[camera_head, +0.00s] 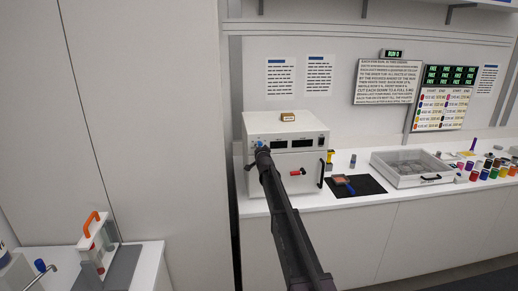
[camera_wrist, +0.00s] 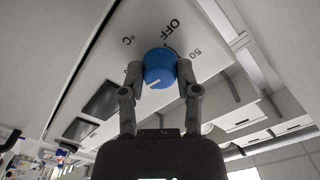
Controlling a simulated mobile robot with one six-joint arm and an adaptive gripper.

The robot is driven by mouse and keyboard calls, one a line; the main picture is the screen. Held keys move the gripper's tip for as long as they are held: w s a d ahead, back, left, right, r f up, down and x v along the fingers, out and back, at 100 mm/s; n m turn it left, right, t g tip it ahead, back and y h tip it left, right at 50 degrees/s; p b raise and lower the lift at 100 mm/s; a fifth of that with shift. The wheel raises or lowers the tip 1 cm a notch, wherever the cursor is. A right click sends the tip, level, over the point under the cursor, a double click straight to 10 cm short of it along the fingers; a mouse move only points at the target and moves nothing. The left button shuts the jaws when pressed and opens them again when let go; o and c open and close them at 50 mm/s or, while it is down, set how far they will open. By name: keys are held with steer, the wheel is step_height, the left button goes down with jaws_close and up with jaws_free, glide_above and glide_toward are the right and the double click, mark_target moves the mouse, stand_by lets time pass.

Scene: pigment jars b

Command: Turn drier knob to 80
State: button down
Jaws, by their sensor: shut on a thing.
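The drier (camera_head: 311,160) is a white box on the counter, with dark displays on its front. Its blue knob (camera_wrist: 159,63) carries a white pointer mark, which lies at the knob's lower edge in the wrist view. The panel beside it reads "OFF", "50" and "°C"; I see no 80 mark. My gripper (camera_wrist: 160,72) is shut on the blue knob, one finger on each side. In the head view my gripper (camera_head: 261,149) reaches the upper left of the drier's front and mostly hides the knob.
A red lever (camera_head: 298,172) and a black handle (camera_head: 321,172) are on the drier's front. A black mat (camera_head: 372,186) lies to its right, then a clear-lidded tray (camera_head: 425,180) and several coloured jars. A small tan block (camera_head: 287,117) sits on top of the drier.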

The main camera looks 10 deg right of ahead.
steer(key=shift+w+r+m, duration=0.1)
steer(key=shift+m, duration=1.8)
steer(key=shift+c, duration=1.7)
jaws_free()
steer(key=s, duration=1.2)
steer(key=shift+s, duration=0.1)
